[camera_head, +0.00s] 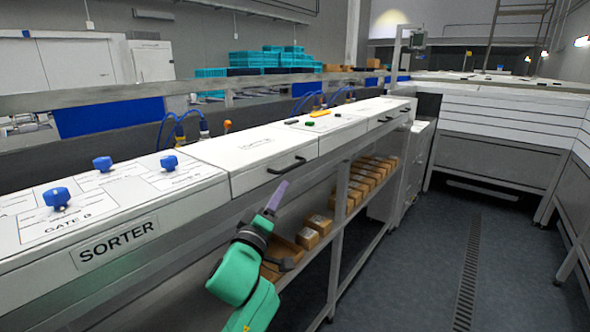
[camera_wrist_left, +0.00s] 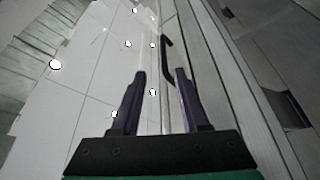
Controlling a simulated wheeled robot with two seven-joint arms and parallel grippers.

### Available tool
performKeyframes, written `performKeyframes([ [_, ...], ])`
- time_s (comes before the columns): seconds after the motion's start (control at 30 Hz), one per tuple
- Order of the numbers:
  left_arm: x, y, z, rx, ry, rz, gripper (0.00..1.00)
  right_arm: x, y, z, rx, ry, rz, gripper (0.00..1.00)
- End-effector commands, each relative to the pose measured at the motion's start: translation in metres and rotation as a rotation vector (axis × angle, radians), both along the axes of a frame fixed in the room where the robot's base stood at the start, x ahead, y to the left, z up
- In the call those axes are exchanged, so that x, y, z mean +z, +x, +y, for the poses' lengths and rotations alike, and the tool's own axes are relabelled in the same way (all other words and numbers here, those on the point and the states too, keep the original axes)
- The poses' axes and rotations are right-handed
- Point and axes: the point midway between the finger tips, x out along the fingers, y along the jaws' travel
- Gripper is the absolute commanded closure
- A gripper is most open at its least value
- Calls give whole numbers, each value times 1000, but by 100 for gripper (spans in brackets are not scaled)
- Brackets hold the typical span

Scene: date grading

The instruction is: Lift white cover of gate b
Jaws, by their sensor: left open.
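A white cover (camera_head: 240,148) with a black bar handle (camera_head: 288,165) on its front edge lies shut and flat on the long counter, right of the panel marked GATE B (camera_head: 70,222). The writing on the cover is too small to read. My left gripper (camera_head: 281,186) is just below and in front of that handle, apart from it. In the left wrist view my left gripper (camera_wrist_left: 160,74) is open and empty, and the black handle (camera_wrist_left: 167,60) shows beyond the fingertips. My right gripper is not in view.
Blue knobs (camera_head: 102,163) stand on the sorter panel at left. A second white cover with a black handle (camera_head: 385,119) lies farther right. Cardboard boxes (camera_head: 308,238) sit on the shelf under the counter. The floor (camera_head: 410,270) at right is clear.

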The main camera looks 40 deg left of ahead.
Motion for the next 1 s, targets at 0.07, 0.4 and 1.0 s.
performKeyframes([
  [0.07,11,17,7,1,4,-1,55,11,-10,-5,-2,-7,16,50],
  [0.4,27,98,38,2,2,2,55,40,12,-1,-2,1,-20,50],
  [1.0,27,118,45,0,1,3,100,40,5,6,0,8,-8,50],
])
